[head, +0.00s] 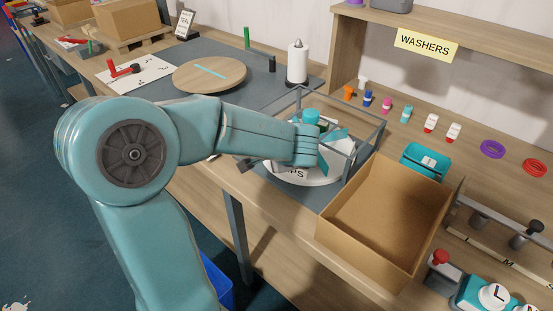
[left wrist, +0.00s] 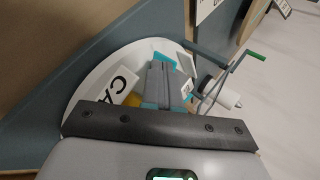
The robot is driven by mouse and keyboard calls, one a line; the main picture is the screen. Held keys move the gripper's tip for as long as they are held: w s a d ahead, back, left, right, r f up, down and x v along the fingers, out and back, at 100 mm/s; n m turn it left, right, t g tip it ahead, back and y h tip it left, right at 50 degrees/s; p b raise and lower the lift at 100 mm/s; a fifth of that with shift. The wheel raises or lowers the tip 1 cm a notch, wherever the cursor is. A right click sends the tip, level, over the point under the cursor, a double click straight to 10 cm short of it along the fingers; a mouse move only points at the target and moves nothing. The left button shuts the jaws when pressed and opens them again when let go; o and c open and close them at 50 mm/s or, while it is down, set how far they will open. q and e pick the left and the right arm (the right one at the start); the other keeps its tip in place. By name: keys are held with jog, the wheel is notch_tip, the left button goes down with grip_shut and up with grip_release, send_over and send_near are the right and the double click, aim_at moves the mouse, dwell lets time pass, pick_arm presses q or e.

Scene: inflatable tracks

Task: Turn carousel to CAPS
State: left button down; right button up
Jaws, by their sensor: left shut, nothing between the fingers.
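The carousel (head: 296,180) is a round white disc inside a clear-walled frame with grey edges, at the middle of the bench in the head view. Black letters, partly covered by my arm and reading "PS" at their end, show on its near side. My left gripper (head: 322,160) is over the disc, inside the frame, shut and empty. In the left wrist view the carousel (left wrist: 92,88) fills the upper left, with a white label (left wrist: 122,86) starting "CA". My left gripper (left wrist: 166,72) is seen there over the disc; contact with it cannot be told. My right gripper is not in view.
An open cardboard box (head: 385,215) stands close right of the frame, with a teal tray (head: 425,160) behind it. Small bottles and rings lie along the back under a "WASHERS" shelf (head: 427,45). A paper roll (head: 297,63) and a round wooden board (head: 209,75) are farther back.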

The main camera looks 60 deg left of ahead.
pick_arm(q)
jog(key=shift+s+a+m+t+b, duration=0.1)
jog(key=shift+a+m+t+b, duration=0.35)
jog(key=shift+a+m, duration=0.2)
jog(key=shift+a+b, duration=0.35)
jog(key=shift+a, duration=0.15)
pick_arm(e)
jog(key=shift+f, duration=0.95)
pick_arm(q)
jog(key=shift+a, duration=0.15)
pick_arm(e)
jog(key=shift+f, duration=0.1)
pick_arm(q)
jog(key=shift+r, duration=0.15)
